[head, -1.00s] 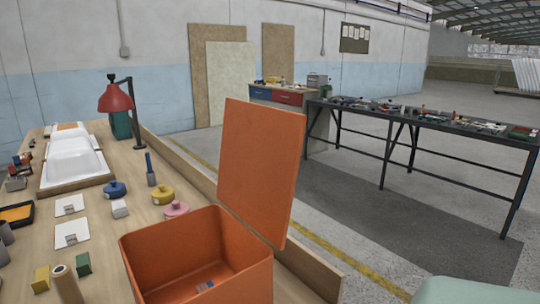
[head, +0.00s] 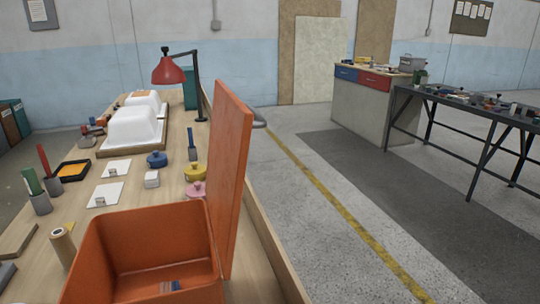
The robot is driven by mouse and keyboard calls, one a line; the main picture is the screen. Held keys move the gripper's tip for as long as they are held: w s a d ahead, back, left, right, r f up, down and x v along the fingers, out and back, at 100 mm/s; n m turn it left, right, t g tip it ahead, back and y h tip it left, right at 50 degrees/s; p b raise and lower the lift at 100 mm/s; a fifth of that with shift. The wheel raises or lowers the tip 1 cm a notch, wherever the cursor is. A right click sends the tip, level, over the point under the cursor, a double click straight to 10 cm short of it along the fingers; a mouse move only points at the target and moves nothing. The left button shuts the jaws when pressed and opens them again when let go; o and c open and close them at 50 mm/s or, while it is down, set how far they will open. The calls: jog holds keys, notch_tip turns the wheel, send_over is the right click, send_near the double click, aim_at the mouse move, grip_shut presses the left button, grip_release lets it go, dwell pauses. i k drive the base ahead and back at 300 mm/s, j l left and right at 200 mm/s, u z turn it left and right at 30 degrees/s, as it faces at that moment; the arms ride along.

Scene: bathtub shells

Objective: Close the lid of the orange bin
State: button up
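The orange bin (head: 95,262) stands on the wooden workbench at the bottom of the head view, its open top facing up. Its front edge is cut off by the frame. Its flat orange lid (head: 238,170) stands up steeply from the right side of the bin, seen at a narrow angle, so the bin is open. A small blue and grey item (head: 172,286) lies inside on the bin's floor. My gripper is not in view.
The workbench (head: 135,205) holds white tub shells (head: 135,125), a red lamp (head: 168,72), a blue pot (head: 157,160), a yellow pot (head: 195,172) and a cardboard tube (head: 62,245). Open floor (head: 310,215) lies right of the bench. A dark metal table (head: 470,120) stands farther right.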

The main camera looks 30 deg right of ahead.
aim_at(233, 120)
jog(key=k+l, duration=0.1)
jog(key=l, duration=0.85)
jog(key=l+z, duration=0.45)
jog(key=l, duration=0.85)
